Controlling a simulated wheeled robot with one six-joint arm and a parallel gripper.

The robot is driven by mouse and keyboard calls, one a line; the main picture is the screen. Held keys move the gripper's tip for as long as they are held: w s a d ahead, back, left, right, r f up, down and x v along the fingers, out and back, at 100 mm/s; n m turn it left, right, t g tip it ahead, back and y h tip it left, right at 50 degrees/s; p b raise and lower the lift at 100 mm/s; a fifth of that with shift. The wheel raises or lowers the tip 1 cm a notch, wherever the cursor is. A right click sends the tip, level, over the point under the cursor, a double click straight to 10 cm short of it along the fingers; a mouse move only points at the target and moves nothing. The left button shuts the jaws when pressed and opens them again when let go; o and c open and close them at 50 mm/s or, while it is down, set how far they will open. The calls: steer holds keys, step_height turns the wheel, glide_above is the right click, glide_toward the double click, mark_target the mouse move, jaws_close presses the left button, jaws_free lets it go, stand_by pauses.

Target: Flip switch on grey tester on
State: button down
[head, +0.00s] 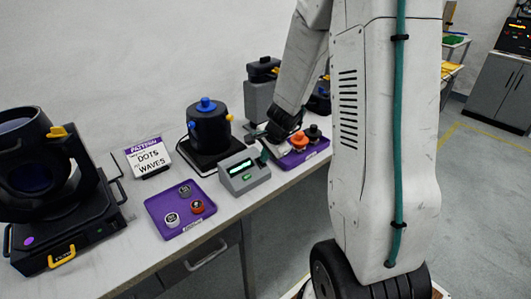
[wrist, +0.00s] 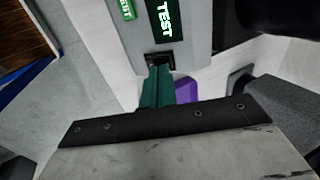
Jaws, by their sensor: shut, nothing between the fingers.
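The grey tester (head: 236,180) stands on the bench in the head view, with a lit green display on its sloped face. In the wrist view the tester (wrist: 190,35) fills the top middle; its display (wrist: 166,20) reads TEST in green. A small black switch (wrist: 160,59) sits at the tester's near edge. My gripper's teal fingers (wrist: 158,72) are shut and empty, with their tips right at the switch; I cannot tell whether they touch it. My gripper (head: 264,157) also shows beside the tester's right side. The switch position is not clear.
A purple tray (head: 168,214) with several small knobs lies left of the tester. A second purple tray (head: 316,151) with orange and dark knobs lies to its right. A black lamp (head: 207,128) stands behind, a larger one (head: 35,165) at far left. A sign (head: 148,158) stands behind.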

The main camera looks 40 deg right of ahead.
steer(key=w+r+v, duration=0.1)
steer(key=w+v, duration=0.1)
steer(key=v, duration=1.1)
steer(key=shift+r, duration=0.25)
steer(key=s+a+r+n+g, duration=0.1)
steer(key=s+a+r+n, duration=0.3)
steer(key=s+a+n, duration=0.4)
steer(key=s+a+r+n+g, duration=0.2)
steer(key=s+a+n, duration=0.7)
steer(key=s, duration=0.7)
steer(key=shift+a+r+n, duration=0.3)
steer(key=shift+a+r, duration=0.1)
steer(key=shift+r, duration=0.45)
